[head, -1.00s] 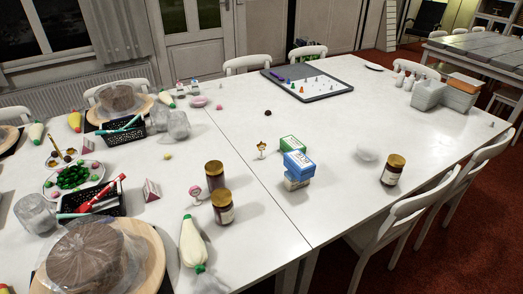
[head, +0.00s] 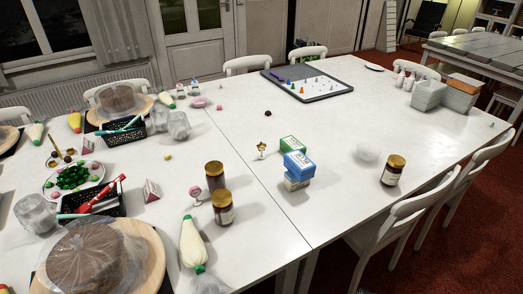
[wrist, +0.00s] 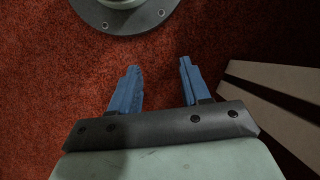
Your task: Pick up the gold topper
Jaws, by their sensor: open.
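The gold topper (head: 262,146) is a small gold-coloured piece standing upright on the white table, near the table seam in the middle of the head view. It stands just left of a green-and-white box (head: 292,143). My gripper (wrist: 159,67) shows only in the wrist view. Its two blue fingers are apart with nothing between them, over red carpet. The topper is not in the wrist view, and my gripper is not in the head view.
A blue-and-white box (head: 298,163) stands right of the topper. Two brown jars (head: 222,207) and a pink topper (head: 195,193) stand nearer the front. Wooden slats (wrist: 275,95) lie right of my gripper in the wrist view. The table behind the gold topper is largely clear.

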